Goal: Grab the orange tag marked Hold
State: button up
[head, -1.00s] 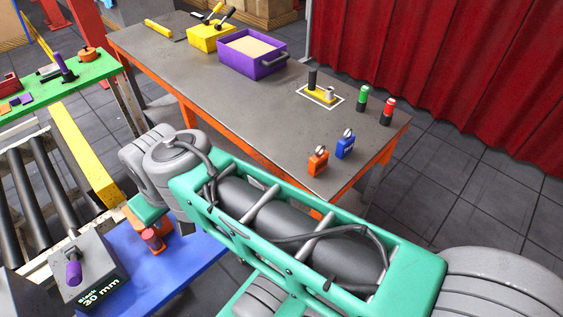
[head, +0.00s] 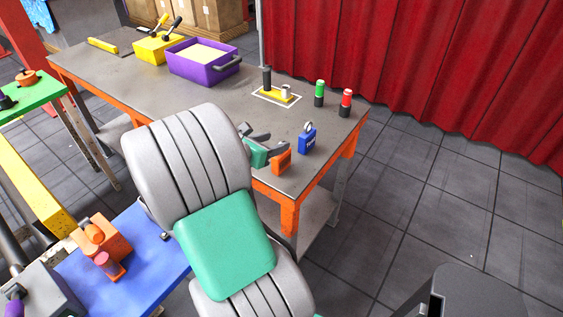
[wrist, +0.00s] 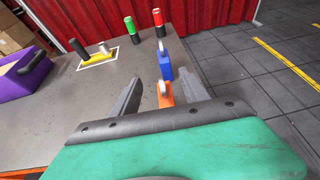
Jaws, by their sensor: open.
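The orange tag (head: 282,161) stands near the front right corner of the grey table (head: 215,118). My gripper (head: 262,138) is beside it in the head view and partly covers it. In the wrist view the orange tag (wrist: 165,93) shows between the two open fingers of my gripper (wrist: 160,88), with its lower part hidden by the gripper body. A pale ring tops it. The jaws are open and hold nothing. The marking on the orange tag cannot be read. A blue tag (head: 307,139) with a ring stands just behind it, also in the wrist view (wrist: 166,68).
A green-topped cylinder (head: 319,92) and a red-topped cylinder (head: 346,101) stand near the table's right end. A yellow piece (head: 277,94) lies in a white outline. A purple bin (head: 198,66) is further left. A red curtain (head: 420,70) hangs behind.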

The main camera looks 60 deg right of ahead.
aim_at(287, 151)
notch_tip(287, 151, down, 6)
jog(key=shift+d, duration=0.15)
jog(key=x, duration=0.7)
jog(key=shift+c, duration=0.4)
grip_shut()
